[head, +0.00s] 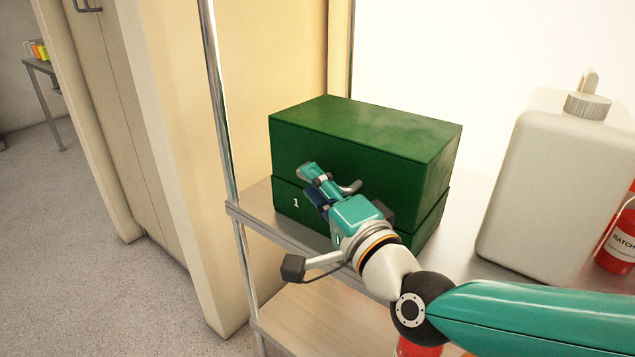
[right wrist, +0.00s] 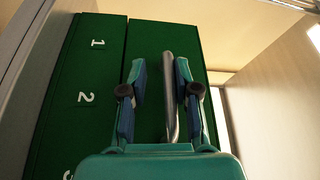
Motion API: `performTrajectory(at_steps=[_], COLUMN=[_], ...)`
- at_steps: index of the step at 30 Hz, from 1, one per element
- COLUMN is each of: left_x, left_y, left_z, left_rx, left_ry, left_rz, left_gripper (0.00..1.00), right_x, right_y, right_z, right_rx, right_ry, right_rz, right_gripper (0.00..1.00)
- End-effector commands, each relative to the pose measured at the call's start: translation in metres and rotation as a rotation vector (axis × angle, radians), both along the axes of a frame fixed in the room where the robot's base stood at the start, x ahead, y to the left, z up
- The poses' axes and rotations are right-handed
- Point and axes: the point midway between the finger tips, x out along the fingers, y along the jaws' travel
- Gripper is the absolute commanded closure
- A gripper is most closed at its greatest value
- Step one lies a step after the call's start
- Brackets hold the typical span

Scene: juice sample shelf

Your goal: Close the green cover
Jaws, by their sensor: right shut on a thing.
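The green cover (head: 375,132) is the upper part of a green box on the shelf. It lies level over the lower part (head: 284,197), with a thin dark seam between them. My right gripper (head: 312,182) is at the front face of the cover, shut on its metal handle (head: 351,187). In the right wrist view the handle (right wrist: 171,100) shows between the two fingers of the gripper (right wrist: 160,80). The numbers 1 and 2 show on the lower part's front (right wrist: 70,115). My left gripper is in neither view.
A large white jug (head: 548,190) stands right of the box, with a red labelled bottle (head: 618,240) beside it. A metal shelf post (head: 219,110) rises at the front left. A lower shelf (head: 320,315) lies underneath. Open floor is at the left.

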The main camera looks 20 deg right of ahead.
Motion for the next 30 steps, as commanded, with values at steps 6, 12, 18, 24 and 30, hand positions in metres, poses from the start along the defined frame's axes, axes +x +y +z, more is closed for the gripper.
performTrajectory(at_steps=[6,12,18,24,30], left_x=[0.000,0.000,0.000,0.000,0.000], left_y=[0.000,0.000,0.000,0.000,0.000], left_z=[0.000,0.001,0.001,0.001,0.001], left_rx=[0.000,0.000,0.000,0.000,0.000], left_ry=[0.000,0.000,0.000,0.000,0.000], left_rz=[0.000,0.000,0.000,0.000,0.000], left_gripper=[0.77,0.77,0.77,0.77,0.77], right_x=[-0.003,-0.025,-0.055,-0.071,-0.072], right_y=[0.001,-0.001,-0.003,-0.005,-0.005], right_z=[-0.003,-0.004,-0.007,-0.008,-0.008], right_rx=[-0.001,0.001,0.001,0.000,-0.001], right_ry=[0.008,0.005,0.004,0.002,0.001], right_rz=[0.003,0.003,0.005,0.003,0.003], right_gripper=[0.77,0.77,0.77,0.77,0.77])
